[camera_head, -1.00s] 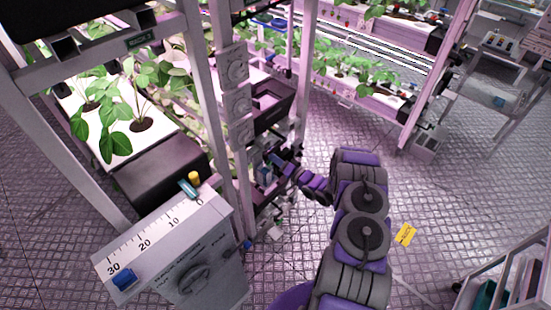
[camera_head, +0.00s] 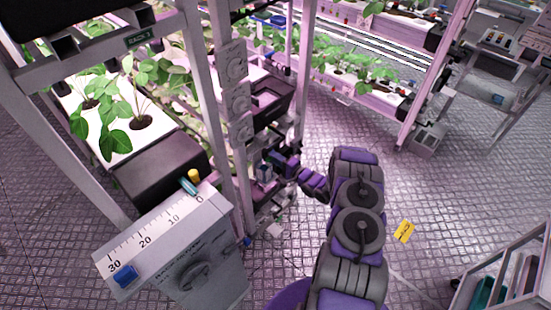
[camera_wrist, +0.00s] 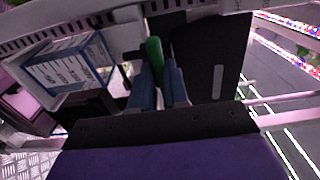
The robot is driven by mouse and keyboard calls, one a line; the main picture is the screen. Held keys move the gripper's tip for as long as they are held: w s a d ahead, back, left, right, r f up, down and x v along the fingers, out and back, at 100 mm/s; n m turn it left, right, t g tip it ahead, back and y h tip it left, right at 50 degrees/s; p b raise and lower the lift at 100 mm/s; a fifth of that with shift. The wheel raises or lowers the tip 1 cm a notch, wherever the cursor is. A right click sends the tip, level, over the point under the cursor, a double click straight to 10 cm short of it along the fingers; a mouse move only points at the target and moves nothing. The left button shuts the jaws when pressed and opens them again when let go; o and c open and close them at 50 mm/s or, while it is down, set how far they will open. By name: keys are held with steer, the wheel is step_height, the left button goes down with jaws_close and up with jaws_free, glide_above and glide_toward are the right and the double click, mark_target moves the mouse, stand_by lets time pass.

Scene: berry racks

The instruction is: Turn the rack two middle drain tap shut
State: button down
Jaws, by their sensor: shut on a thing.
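My gripper (camera_wrist: 160,88) shows in the wrist view with its two blue-grey fingers close together. They are shut on a green tap handle (camera_wrist: 155,52), whose upper end sticks out beyond the fingers. In the head view my gripper (camera_head: 268,168) is small and reaches in between the rack posts, at the middle of the rack's right side. The tap itself cannot be made out there. The tap's body and its exact angle are hidden by the fingers.
A blue and white labelled box (camera_wrist: 68,72) is left of the fingers. A dark panel (camera_wrist: 208,60) stands close on the right. In the head view a grey box with a scale (camera_head: 170,245) stands in front of the rack. Open floor (camera_head: 450,190) lies to the right.

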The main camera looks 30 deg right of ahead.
steer(key=shift+d, duration=0.2)
steer(key=c, duration=1.3)
jaws_free()
steer(key=shift+w+f, duration=0.1)
steer(key=shift+f, duration=0.05)
steer(key=shift+c, duration=0.2)
steer(key=shift+o, duration=1.1)
steer(key=shift+d, duration=0.15)
steer(key=p+v, duration=0.1)
steer(key=v, duration=1.6)
steer(key=shift+s+p, duration=0.25)
steer(key=shift+p, duration=0.1)
